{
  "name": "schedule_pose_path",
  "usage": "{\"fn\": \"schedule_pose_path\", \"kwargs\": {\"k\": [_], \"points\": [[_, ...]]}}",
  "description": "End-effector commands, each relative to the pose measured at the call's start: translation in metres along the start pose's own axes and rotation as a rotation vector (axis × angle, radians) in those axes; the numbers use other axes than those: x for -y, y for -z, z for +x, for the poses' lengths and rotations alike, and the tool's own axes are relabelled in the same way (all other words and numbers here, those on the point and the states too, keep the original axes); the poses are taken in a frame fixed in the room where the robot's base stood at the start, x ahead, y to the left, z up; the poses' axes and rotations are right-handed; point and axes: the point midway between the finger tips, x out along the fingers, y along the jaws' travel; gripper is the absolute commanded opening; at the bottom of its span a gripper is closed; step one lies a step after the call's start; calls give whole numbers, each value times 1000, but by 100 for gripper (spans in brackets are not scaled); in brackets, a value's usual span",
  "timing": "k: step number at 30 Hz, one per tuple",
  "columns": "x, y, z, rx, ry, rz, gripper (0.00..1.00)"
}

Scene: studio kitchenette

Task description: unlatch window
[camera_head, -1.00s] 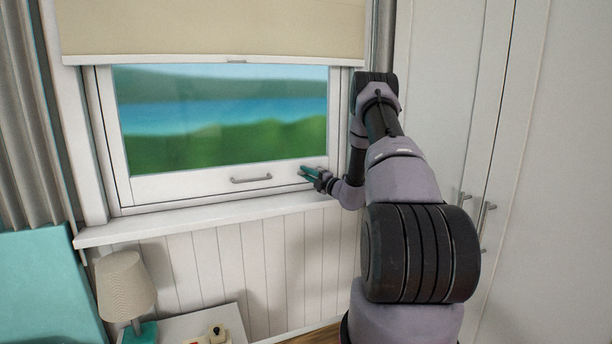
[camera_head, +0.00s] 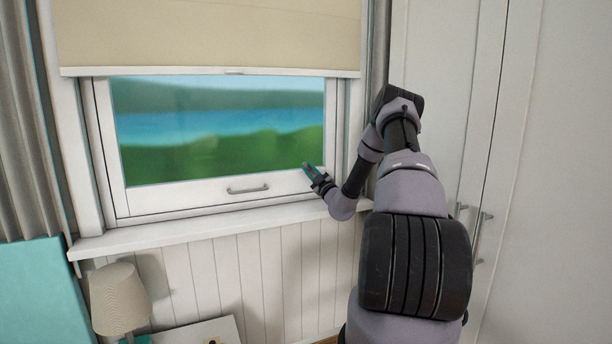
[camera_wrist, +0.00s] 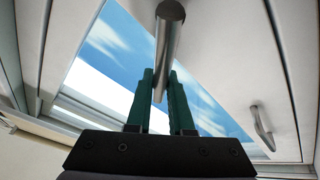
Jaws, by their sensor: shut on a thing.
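The window (camera_head: 150,199) has a white frame and appears closed in the head view. My gripper (camera_head: 306,167) is at the lower right corner of its sash. In the wrist view, the green fingers of my gripper (camera_wrist: 161,80) are shut on a metal latch lever (camera_wrist: 169,30), whose lower end lies between them. In the head view my fingers hide the latch. A bar-shaped pull handle (camera_head: 248,189) sits on the bottom rail, left of my gripper; it also shows at the right of the wrist view (camera_wrist: 262,128).
A beige roller blind (camera_head: 210,35) covers the window's top. The white sill (camera_head: 200,226) runs below my gripper. A lamp (camera_head: 119,298) stands at lower left, and a white cupboard (camera_head: 440,60) is close on the right. Grey curtain (camera_head: 30,130) hangs at far left.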

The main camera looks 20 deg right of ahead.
Motion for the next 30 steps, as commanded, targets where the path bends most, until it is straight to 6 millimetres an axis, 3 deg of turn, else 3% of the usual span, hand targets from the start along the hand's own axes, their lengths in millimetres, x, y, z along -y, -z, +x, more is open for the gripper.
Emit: {"fn": "schedule_pose_path", "kwargs": {"k": [15,30], "points": [[-34,-11,0,71,-177,425,0],[-47,-21,-2,105,-263,635,0]]}}
